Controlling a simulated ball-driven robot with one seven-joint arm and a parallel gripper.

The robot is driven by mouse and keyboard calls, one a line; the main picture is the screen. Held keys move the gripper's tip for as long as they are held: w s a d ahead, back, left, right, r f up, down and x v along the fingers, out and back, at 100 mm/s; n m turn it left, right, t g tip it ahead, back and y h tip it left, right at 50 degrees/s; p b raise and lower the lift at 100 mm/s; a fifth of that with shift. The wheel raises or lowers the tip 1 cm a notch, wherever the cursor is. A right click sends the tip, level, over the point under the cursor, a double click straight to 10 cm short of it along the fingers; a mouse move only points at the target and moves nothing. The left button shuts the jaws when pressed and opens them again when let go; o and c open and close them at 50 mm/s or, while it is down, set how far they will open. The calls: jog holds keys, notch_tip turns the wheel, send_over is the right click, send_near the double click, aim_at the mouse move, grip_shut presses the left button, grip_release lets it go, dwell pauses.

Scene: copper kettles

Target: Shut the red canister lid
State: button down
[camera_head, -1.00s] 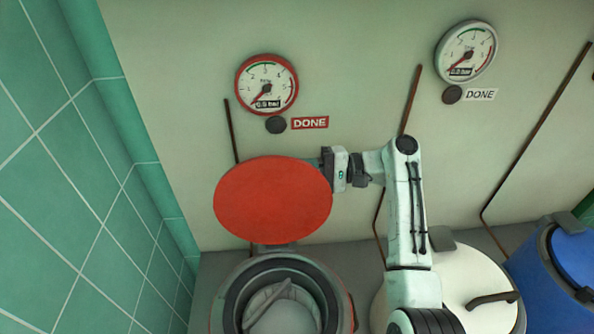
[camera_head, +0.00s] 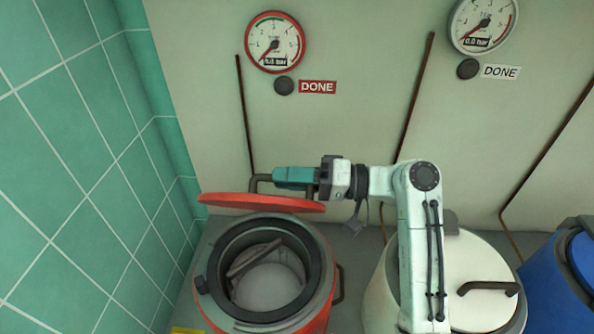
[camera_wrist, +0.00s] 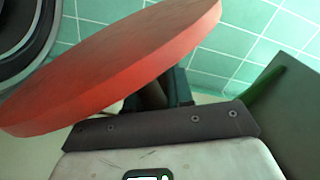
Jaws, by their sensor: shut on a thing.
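The red lid (camera_head: 260,203) stands open above the back of the red canister (camera_head: 322,295). It is tilted and nearly edge-on in the head view, and the canister's dark-rimmed opening is uncovered in front of it. My gripper (camera_head: 285,178) is behind and above the lid, shut on the lid's dark handle (camera_head: 257,181). In the wrist view the lid (camera_wrist: 120,70) fills much of the picture, and part of the handle (camera_wrist: 152,95) shows beneath it. The jaws' contact with the handle is mostly hidden.
A white canister (camera_head: 470,260) with its lid down stands right of the red one, behind my arm. A blue canister (camera_head: 565,280) is at the far right. A green tiled wall (camera_head: 75,170) closes the left side. A gauge (camera_head: 274,42) hangs on the back wall.

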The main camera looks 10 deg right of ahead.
jog(key=s+a+f+n+b, duration=0.3)
jog(key=s+f+n+b, duration=0.6)
jog(key=f+b, duration=0.3)
jog(key=s+b, duration=0.1)
jog(key=b, duration=0.2)
jog(key=shift+a+f+n+b, duration=0.2)
jog(key=shift+f+n+b, duration=0.1)
jog(key=shift+b, duration=0.1)
jog(key=shift+s, duration=0.1)
jog(key=shift+r, duration=0.1)
